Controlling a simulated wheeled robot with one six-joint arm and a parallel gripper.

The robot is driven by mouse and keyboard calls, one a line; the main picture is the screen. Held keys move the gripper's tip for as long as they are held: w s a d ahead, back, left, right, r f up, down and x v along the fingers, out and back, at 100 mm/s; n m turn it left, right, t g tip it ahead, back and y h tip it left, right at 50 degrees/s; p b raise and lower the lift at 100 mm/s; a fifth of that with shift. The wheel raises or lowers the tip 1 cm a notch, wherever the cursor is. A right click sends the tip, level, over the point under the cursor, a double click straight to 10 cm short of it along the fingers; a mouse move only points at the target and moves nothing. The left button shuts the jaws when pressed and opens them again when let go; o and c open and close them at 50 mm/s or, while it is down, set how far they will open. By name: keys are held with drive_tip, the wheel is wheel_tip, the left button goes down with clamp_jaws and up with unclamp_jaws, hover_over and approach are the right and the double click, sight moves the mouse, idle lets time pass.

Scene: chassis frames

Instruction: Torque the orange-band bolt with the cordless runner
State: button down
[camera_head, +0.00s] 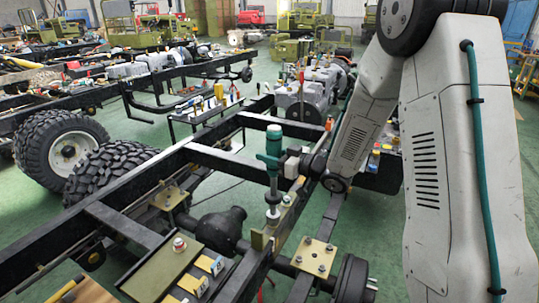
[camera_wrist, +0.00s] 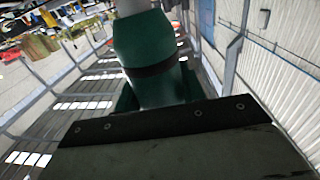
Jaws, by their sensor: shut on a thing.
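My gripper (camera_head: 284,163) is shut on the teal cordless runner (camera_head: 273,146) and holds it upright over the chassis frame. A small bolt head (camera_head: 286,200) shows just right of the nose. I cannot make out an orange band on any bolt; the spot under the nose is hidden. In the wrist view the runner's teal body (camera_wrist: 146,62) with a black band fills the middle, above a dark gripper part.
A tan plate with several bolts (camera_head: 315,252) lies right of the bracket. Black frame rails (camera_head: 135,230) surround the work spot. Large tyres (camera_head: 62,150) stand at the left.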

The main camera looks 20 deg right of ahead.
drive_tip(key=shift+s+f, duration=0.1)
drive_tip(key=shift+f, duration=0.6)
idle(2.2)
drive_tip(key=shift+r, duration=0.2)
idle(0.6)
drive_tip(key=shift+r, duration=1.5)
